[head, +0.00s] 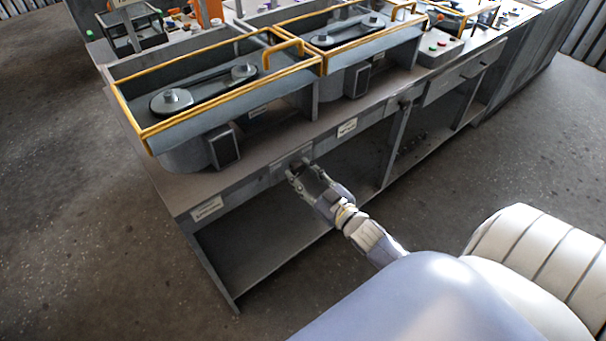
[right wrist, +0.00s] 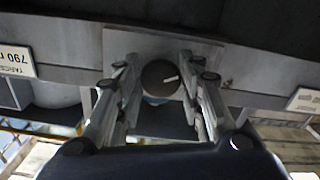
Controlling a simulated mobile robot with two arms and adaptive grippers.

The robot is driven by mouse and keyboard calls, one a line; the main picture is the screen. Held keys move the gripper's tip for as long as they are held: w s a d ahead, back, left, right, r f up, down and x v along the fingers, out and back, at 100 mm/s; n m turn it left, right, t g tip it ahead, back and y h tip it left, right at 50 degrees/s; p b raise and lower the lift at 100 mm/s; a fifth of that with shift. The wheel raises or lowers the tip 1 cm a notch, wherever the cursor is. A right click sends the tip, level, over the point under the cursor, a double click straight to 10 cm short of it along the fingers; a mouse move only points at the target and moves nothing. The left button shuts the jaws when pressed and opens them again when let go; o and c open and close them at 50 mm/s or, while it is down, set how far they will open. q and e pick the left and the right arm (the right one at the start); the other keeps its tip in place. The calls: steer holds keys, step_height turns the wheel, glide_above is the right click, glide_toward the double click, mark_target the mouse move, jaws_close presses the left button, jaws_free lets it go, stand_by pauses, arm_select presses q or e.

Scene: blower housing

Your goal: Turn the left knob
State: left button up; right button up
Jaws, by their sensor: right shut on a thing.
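The left knob (right wrist: 160,78) is dark and round with a short white mark, on a plate on the bench's front rail. In the right wrist view its mark points right and slightly up. My right gripper (head: 297,172) is at the knob, with one finger on each side of it, shut on it. In the head view the gripper largely hides the knob. A second knob (head: 404,103) sits farther right on the same rail. My left gripper is not in view.
The grey bench (head: 262,163) carries blower housings with yellow-edged guards (head: 220,88) and belt pulleys. A label (head: 207,208) is at the left end of the rail, another (head: 347,127) right of the gripper. A control box (head: 438,47) stands farther right. Floor in front is clear.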

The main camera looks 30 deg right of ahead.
steer(key=n, duration=0.4)
steer(key=shift+d+r, duration=0.1)
steer(key=n, duration=0.5)
steer(key=shift+n, duration=0.4)
steer(key=n+b, duration=0.1)
steer(key=n, duration=0.4)
steer(key=shift+d, duration=0.1)
steer(key=n+b, duration=0.1)
steer(key=n, duration=0.4)
steer(key=shift+r+n+b, duration=0.15)
steer(key=shift+n+b, duration=0.15)
steer(key=shift+n, duration=0.1)
steer(key=o, duration=1.1)
steer(key=shift+c, duration=0.2)
